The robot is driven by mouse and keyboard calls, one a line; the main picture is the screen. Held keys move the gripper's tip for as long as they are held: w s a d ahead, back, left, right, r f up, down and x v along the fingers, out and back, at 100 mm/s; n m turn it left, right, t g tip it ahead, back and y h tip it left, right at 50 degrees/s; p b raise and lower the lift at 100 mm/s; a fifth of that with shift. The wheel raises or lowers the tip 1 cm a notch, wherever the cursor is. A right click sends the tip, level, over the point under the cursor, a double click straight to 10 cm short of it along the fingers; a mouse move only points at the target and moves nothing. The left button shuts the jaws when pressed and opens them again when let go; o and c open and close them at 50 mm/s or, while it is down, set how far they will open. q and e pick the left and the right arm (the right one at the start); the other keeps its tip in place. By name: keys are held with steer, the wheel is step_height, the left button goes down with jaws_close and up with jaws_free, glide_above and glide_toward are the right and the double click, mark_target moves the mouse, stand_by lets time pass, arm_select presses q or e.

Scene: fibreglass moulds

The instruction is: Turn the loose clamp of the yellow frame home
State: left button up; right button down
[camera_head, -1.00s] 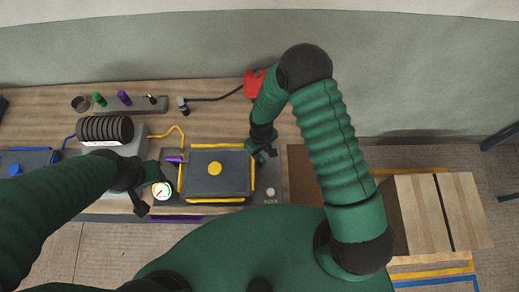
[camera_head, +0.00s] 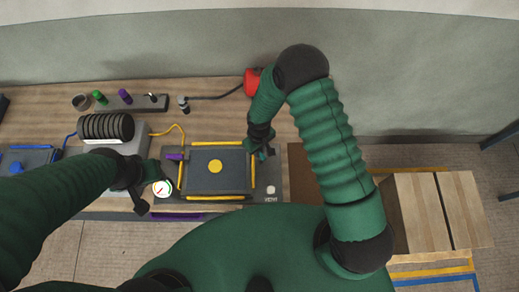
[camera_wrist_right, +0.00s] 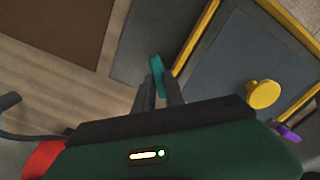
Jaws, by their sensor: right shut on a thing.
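The yellow frame (camera_head: 253,177) edges a dark grey mould plate with a round yellow knob (camera_head: 215,166); the knob also shows in the wrist view (camera_wrist_right: 263,94). My right gripper (camera_head: 264,151) is at the frame's upper right corner. In the wrist view its dark fingers (camera_wrist_right: 158,88) are shut on a teal piece (camera_wrist_right: 157,72), apparently the clamp's handle, beside the yellow edge. The clamp's base is hidden by the gripper. A purple piece (camera_head: 174,157) lies at the frame's upper left. My left gripper (camera_head: 147,194) is beside the round gauge; its finger gap is unclear.
The gauge (camera_head: 162,188) stands left of the frame. A grey unit with a black coil (camera_head: 106,127) and a blue-framed mould (camera_head: 30,158) are further left. A rack (camera_head: 130,103) with coloured pegs is behind. A red object (camera_head: 252,81) with a cable is at the back.

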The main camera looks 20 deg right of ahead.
steer(key=shift+s+a, duration=0.1)
steer(key=shift+s, duration=0.1)
steer(key=shift+n, duration=0.5)
steer(key=shift+f+n+b, duration=0.1)
steer(key=shift+n+b, duration=0.45)
steer(key=shift+n, duration=0.45)
steer(key=n, duration=0.3)
steer(key=shift+s+b, duration=0.2)
steer(key=shift+b, duration=0.15)
arm_select(q)
steer(key=shift+a+f, duration=0.15)
steer(key=shift+f, duration=0.4)
steer(key=shift+a+f, duration=0.15)
steer(key=shift+f, duration=0.35)
arm_select(e)
steer(key=shift+n, duration=1.7)
